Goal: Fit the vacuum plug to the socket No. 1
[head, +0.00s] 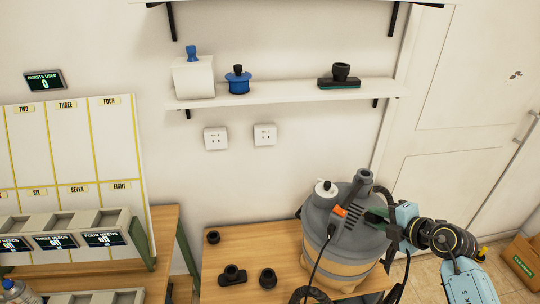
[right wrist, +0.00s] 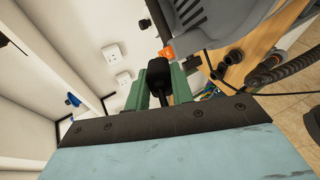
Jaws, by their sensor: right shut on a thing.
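My right gripper (head: 380,216) is beside the vacuum's right side in the head view, its dark green fingers overlapping the vacuum. In the right wrist view the fingers (right wrist: 158,92) are shut on a black plug (right wrist: 158,74), whose narrower neck runs back towards the palm. The plug is hard to make out in the head view. Two white wall sockets hang under the shelf: socket No. 1 (head: 215,138) at left and another (head: 265,134) at right. Both show empty, and apart from the gripper. My left gripper is not in view.
The grey vacuum (head: 345,228) stands on a wooden table (head: 225,266) with several black fittings (head: 233,275). The wall around the sockets is clear.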

